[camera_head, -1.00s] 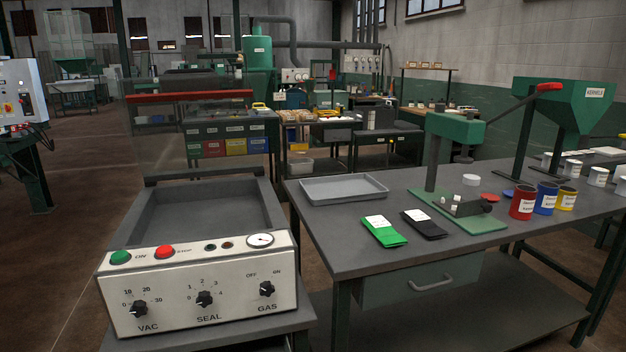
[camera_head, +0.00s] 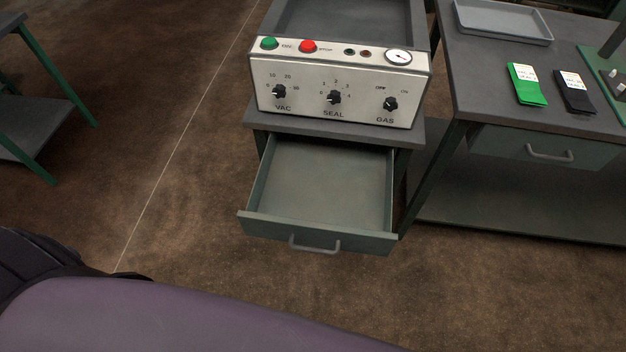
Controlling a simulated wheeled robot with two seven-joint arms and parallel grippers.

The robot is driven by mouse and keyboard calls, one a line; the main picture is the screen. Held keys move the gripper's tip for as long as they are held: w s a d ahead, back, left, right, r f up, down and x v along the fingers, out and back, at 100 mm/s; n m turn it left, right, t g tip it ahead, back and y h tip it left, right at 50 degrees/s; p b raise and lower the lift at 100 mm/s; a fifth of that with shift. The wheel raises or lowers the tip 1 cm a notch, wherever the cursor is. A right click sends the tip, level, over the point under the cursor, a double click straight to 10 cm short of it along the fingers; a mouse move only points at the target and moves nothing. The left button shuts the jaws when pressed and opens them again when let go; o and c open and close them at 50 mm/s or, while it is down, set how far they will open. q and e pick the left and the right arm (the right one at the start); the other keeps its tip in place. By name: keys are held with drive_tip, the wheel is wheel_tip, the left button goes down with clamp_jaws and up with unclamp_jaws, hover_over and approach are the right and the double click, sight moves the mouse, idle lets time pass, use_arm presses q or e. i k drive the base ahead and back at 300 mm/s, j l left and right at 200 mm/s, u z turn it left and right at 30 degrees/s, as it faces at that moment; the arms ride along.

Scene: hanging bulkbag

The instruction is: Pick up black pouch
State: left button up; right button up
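The black pouch (camera_head: 576,96) lies flat on the grey workbench (camera_head: 478,88) at the right, with a white label at its top end. A green pouch (camera_head: 530,93) with a white label lies just left of it, with a small gap between them. Neither of my grippers is in view.
A vacuum sealer (camera_head: 341,62) with knobs and buttons stands on a stand left of the workbench. An open, empty drawer (camera_head: 320,184) sticks out below it. A grey tray (camera_head: 502,22) lies behind the pouches. The workbench drawer (camera_head: 548,148) is shut. The floor in front is clear.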

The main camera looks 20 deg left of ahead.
sight(573, 87)
drive_tip(key=u, duration=0.5)
drive_tip(key=z, duration=1.35)
drive_tip(key=i, duration=0.1)
